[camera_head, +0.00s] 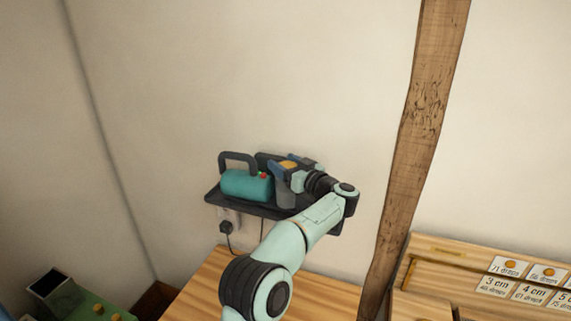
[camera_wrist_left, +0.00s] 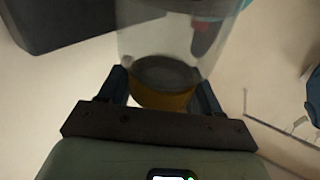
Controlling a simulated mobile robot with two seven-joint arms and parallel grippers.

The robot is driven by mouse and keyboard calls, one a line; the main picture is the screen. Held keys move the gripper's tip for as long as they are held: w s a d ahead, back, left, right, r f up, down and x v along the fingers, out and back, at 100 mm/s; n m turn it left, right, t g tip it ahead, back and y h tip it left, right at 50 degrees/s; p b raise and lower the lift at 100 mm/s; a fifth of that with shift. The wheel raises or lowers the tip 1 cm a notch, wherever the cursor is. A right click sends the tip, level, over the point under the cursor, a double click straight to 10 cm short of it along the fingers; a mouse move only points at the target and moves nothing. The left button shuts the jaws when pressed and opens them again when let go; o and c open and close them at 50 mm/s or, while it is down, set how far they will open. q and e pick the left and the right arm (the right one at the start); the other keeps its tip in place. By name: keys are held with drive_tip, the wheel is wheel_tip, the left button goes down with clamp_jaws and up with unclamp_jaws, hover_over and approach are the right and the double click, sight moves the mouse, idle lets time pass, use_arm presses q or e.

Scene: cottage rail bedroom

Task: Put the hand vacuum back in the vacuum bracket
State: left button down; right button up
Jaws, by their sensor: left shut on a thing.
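The hand vacuum (camera_head: 246,184) has a teal body, a dark loop handle and a small red part. It is at the dark vacuum bracket (camera_head: 262,211) on the wall, its body just above the bracket's tray; I cannot tell whether it touches. My left gripper (camera_head: 287,172) comes from the right and is shut on the vacuum's front end. In the left wrist view, its fingers (camera_wrist_left: 162,92) are either side of the vacuum's clear cup (camera_wrist_left: 165,40), near an orange band. The gripper and wrist hide the bracket's right part. My right gripper is in neither view.
A socket with a black plug (camera_head: 226,227) and cord is below the bracket. A wooden post (camera_head: 425,110) stands right of my arm. A wooden board with number cards (camera_head: 497,287) is at lower right. A green-topped item (camera_head: 100,308) is at lower left. The wall above is clear.

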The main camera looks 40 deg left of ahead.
use_arm(q)
drive_tip(key=shift+c, duration=0.7)
unclamp_jaws()
drive_tip(key=shift+f, duration=0.1)
drive_tip(key=shift+d, duration=0.3)
drive_tip(key=b+v, duration=0.1)
drive_tip(key=v, duration=1.2)
drive_tip(key=shift+b, duration=0.35)
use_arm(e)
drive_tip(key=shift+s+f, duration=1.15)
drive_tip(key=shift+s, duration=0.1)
use_arm(q)
drive_tip(key=shift+a, duration=0.1)
